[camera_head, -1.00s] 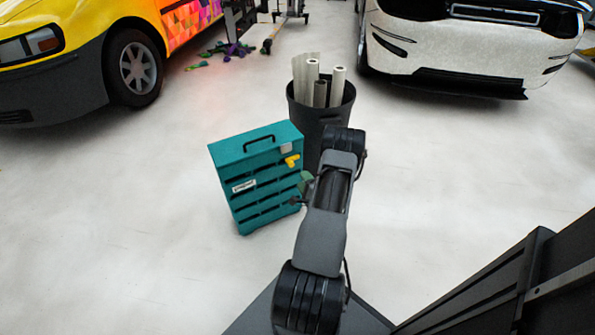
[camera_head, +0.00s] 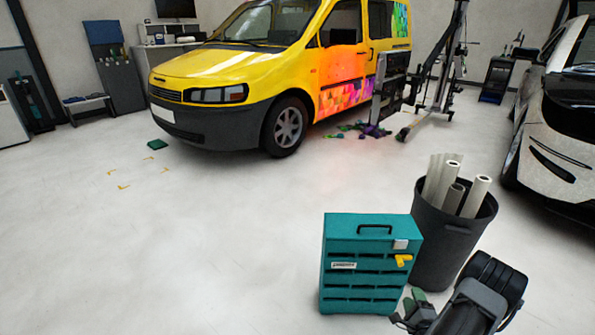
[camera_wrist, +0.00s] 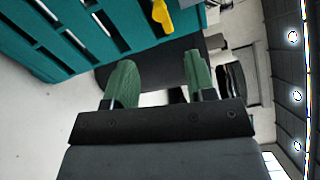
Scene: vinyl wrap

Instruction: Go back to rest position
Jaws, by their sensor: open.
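My gripper (camera_wrist: 160,84) is open, with its two green fingers apart and nothing between them in the wrist view. In the head view my gripper (camera_head: 409,306) is low at the lower right, close to the right side of the teal drawer cabinet (camera_head: 342,283). The cabinet also fills the upper left of the wrist view (camera_wrist: 60,55). A yellow tool (camera_head: 402,260) is on the cabinet's front near its top right, and it also shows in the wrist view (camera_wrist: 162,16).
A dark bin (camera_head: 433,240) with several white rolls (camera_head: 448,180) stands just behind the cabinet. A yellow van (camera_head: 270,60) is at the back, and a white and black car (camera_head: 560,130) is at the right. The floor at left is mostly clear.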

